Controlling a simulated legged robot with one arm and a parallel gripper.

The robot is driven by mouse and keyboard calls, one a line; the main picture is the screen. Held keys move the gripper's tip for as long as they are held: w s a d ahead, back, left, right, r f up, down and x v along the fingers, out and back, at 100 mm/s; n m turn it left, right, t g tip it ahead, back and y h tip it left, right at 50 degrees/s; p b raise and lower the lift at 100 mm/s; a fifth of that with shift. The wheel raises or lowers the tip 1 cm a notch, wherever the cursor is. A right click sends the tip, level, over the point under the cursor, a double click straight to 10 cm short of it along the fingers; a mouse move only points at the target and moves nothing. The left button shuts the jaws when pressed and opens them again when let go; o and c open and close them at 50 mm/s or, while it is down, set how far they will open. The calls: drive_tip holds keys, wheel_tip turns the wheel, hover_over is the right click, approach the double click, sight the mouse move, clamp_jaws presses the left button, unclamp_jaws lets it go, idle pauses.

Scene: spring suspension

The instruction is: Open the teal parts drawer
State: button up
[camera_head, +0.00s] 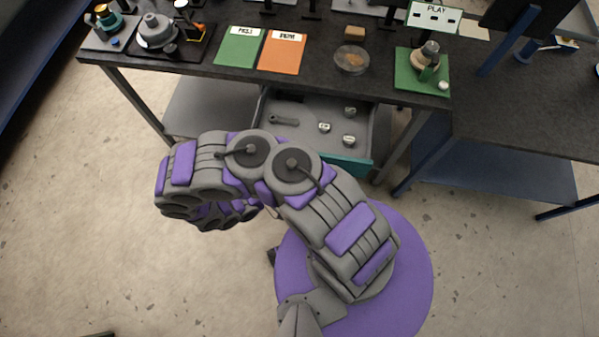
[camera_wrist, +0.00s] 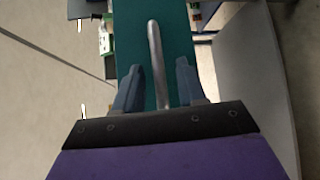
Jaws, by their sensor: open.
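The teal parts drawer stands pulled out below the workbench; its teal front (camera_head: 350,166) shows at the right behind my arm, which hides the rest of it. Its grey inside holds a wrench-like tool (camera_head: 284,120) and several small metal parts (camera_head: 324,127). In the wrist view the teal front (camera_wrist: 178,40) fills the middle, with a grey bar handle (camera_wrist: 153,45) running along it. My gripper (camera_wrist: 158,75) is open, its two blue fingers on either side of the handle. I cannot tell whether either finger touches it. The head view does not show the fingers clearly.
The dark workbench (camera_head: 330,72) carries a green folder (camera_head: 239,48), an orange folder (camera_head: 283,55), a round dish (camera_head: 351,60) and a green board (camera_head: 405,75) with a spring assembly. A blue-legged table (camera_head: 530,130) stands at the right. The floor (camera_head: 100,220) at left is clear.

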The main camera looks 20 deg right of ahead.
drive_tip(key=p+v, duration=0.1)
drive_tip(key=v, duration=1.5)
drive_tip(key=w+d+r+m+g+y, duration=0.1)
drive_tip(key=w+d+r+m+g, duration=0.25)
drive_tip(key=d+r, duration=0.45)
drive_tip(key=w+d+r+m+g+y, duration=0.1)
drive_tip(key=w+d+r+m+g, duration=0.3)
drive_tip(key=r, duration=0.8)
drive_tip(key=s+d+r+g+y, duration=0.1)
drive_tip(key=s+d+r+y, duration=0.15)
drive_tip(key=r, duration=0.35)
drive_tip(key=s+d+r+g+y, duration=0.1)
drive_tip(key=s+d+r+y, duration=0.15)
drive_tip(key=d+r, duration=0.2)
drive_tip(key=s+a+r+n+t+y, duration=0.2)
drive_tip(key=s+r+y, duration=0.1)
drive_tip(key=s, duration=0.5)
drive_tip(key=s+a+r+n+t+y, duration=0.1)
drive_tip(key=s+a+r+t+y, duration=0.1)
drive_tip(key=s+y, duration=0.4)
wheel_tip(320, 180, up, 2)
drive_tip(key=s+t, duration=0.1)
drive_tip(key=s, duration=0.1)
drive_tip(key=shift+s+a+n+b, duration=0.2)
drive_tip(key=shift+s+n+b, duration=0.05)
drive_tip(key=shift+n+b, duration=0.15)
